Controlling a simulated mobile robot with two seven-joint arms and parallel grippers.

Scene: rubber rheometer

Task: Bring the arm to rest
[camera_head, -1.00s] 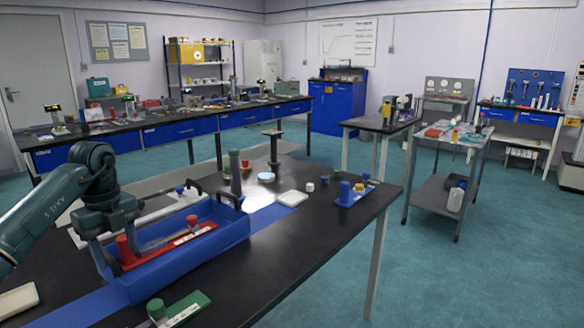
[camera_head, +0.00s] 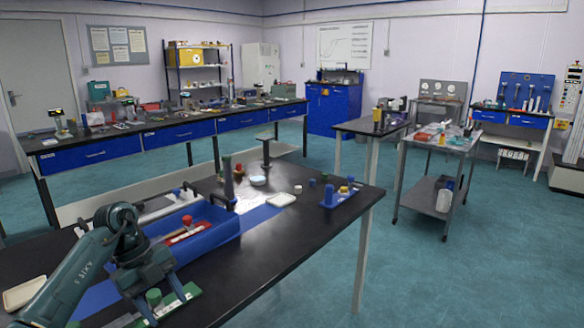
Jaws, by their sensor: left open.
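My left arm comes in from the lower left. Its gripper (camera_head: 162,300) is open and points down near the front edge of the black table (camera_head: 270,240). A green-and-white strip (camera_head: 185,299) and a green-capped piece (camera_head: 154,297) show by the fingers; I cannot tell whether the fingers touch them. The blue tray (camera_head: 222,229) lies just beyond the gripper, with a red-and-white strip (camera_head: 190,233) and a red-capped piece (camera_head: 187,221) inside. The arm and gripper hide the tray's left end. My right gripper is out of view.
A white dish (camera_head: 281,200) and a blue rack (camera_head: 340,198) stand toward the table's right end. A pale shallow tray (camera_head: 24,292) lies at the left. The right front of the table is clear. A grey trolley (camera_head: 440,146) stands beyond on open floor.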

